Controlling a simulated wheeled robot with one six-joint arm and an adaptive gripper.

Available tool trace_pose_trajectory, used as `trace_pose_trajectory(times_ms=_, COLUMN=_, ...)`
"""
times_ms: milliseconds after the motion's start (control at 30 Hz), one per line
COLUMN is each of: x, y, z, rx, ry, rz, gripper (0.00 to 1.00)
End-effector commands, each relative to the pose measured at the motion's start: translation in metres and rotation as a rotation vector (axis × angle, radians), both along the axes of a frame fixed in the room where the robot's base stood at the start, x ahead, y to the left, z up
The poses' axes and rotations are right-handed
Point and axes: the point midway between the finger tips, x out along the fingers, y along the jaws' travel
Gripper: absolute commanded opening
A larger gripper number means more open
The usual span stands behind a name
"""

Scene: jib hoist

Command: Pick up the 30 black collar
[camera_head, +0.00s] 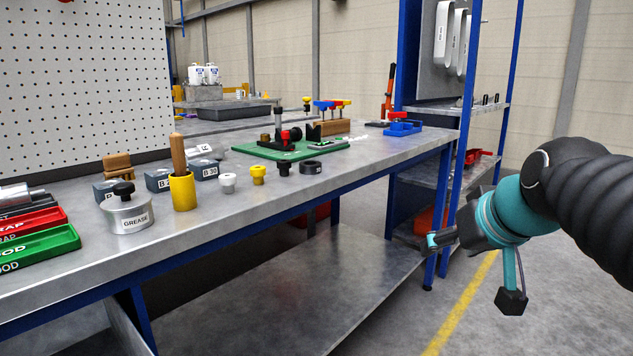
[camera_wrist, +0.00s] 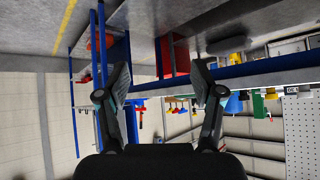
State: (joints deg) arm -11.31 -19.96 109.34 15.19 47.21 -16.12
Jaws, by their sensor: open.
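A short black ring with a small pale mark (camera_head: 310,168), which looks like the 30 black collar, lies flat on the grey workbench (camera_head: 240,216) near its front edge. The number on it is too small to read. My gripper (camera_head: 436,241) is in front of the bench, to the right of the ring and apart from it. In the wrist view my gripper (camera_wrist: 161,82) has its two fingers spread with nothing between them. I cannot make out the collar for certain in the wrist view.
Beside the ring stand a black knobbed piece (camera_head: 284,167), a yellow one (camera_head: 258,174) and a white one (camera_head: 228,182). A green board (camera_head: 262,153) with fittings lies behind. A blue-framed rack (camera_head: 404,190) stands at the bench's right end. Floor in front is clear.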

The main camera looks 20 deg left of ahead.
Motion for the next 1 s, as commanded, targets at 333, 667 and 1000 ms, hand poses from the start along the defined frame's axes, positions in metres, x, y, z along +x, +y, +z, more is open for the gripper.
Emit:
trace_pose_trajectory(times_ms=333, x=0.111, y=0.152, z=0.068, rx=0.121, ry=-0.255, rz=0.304, gripper=0.67)
trace_pose_trajectory(times_ms=667, x=0.138, y=0.212, z=0.092, rx=0.168, ry=-0.356, rz=0.402, gripper=0.67)
trace_pose_trajectory(times_ms=1000, x=0.174, y=0.251, z=0.071, rx=0.168, ry=-0.356, rz=0.402, gripper=0.67)
